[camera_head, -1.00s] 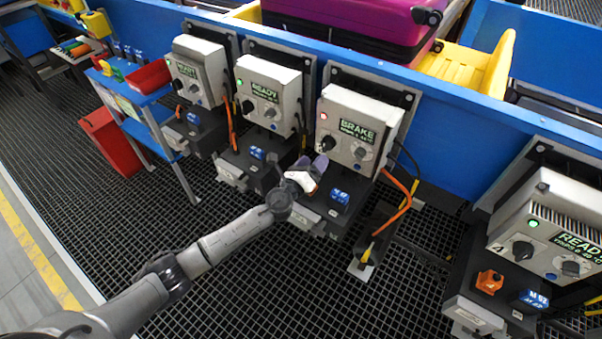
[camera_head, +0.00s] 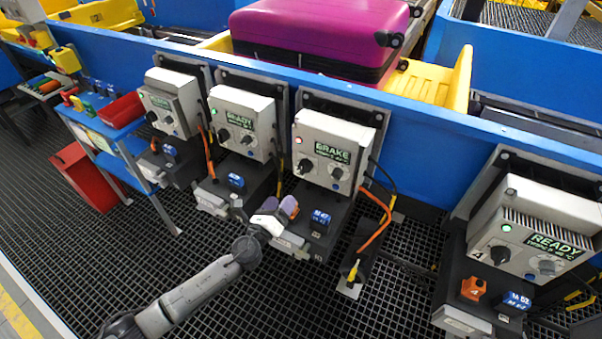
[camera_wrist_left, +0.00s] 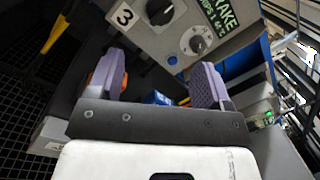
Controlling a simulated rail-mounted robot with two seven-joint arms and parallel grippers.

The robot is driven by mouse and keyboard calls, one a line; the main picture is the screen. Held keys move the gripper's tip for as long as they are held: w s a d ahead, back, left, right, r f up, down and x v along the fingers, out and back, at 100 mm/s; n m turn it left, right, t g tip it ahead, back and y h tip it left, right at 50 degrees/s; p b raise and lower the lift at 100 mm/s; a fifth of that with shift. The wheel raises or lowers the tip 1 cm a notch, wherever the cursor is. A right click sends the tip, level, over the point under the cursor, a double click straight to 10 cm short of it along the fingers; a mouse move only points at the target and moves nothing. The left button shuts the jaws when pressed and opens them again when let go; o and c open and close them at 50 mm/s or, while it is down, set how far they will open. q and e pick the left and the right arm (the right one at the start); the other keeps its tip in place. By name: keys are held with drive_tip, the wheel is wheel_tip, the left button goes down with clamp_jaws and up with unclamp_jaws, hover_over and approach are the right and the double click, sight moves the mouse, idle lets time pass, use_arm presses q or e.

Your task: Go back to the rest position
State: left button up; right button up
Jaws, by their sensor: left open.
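My left gripper (camera_head: 287,208) is open and empty. It hangs just in front of the base below the control box marked BRAKE (camera_head: 329,152), low and to the left of that box's knobs. In the left wrist view my left gripper (camera_wrist_left: 158,86) has its two purple fingers wide apart. The BRAKE box's black knob (camera_wrist_left: 160,10) and grey knob (camera_wrist_left: 196,41) show beyond the fingers, clear of them. An orange part (camera_wrist_left: 93,78) is mostly hidden behind the left finger. My right gripper is in neither view.
Boxes marked READY stand to the left (camera_head: 242,122) and right (camera_head: 535,226) of the BRAKE box, along a blue conveyor wall (camera_head: 430,160). A purple suitcase (camera_head: 320,35) lies in a yellow tray (camera_head: 455,80) behind. Orange cables (camera_head: 383,225) hang nearby. The dark grid floor (camera_head: 250,310) is open in front.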

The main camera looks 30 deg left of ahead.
use_arm(q)
drive_tip(key=s+a+r+n+g+y, duration=0.1)
drive_tip(key=a+n+g+y, duration=0.2)
drive_tip(key=n, duration=0.5)
drive_tip(key=s+a+r+n+g+y, duration=0.1)
drive_tip(key=s+a+n+y, duration=0.15)
drive_tip(key=n+y, duration=0.35)
drive_tip(key=s+d+n+g+h+p, duration=0.2)
drive_tip(key=s+d+n+g+h, duration=0.2)
drive_tip(key=s+d+n, duration=0.45)
drive_tip(key=s+d+n+g+h+p, duration=0.25)
drive_tip(key=s+d+g+h, duration=0.2)
drive_tip(key=s, duration=0.65)
drive_tip(key=s+d+f+n+g+h+p, duration=0.1)
drive_tip(key=s+d+f+g+p, duration=0.15)
drive_tip(key=s, duration=1.05)
wheel_tip(320, 180, up, 37)
drive_tip(key=s+p, duration=0.1)
drive_tip(key=p, duration=3.7)
drive_tip(key=shift+a+f+g+p, duration=0.2)
drive_tip(key=shift+g+p, duration=0.1)
drive_tip(key=shift+g, duration=0.1)
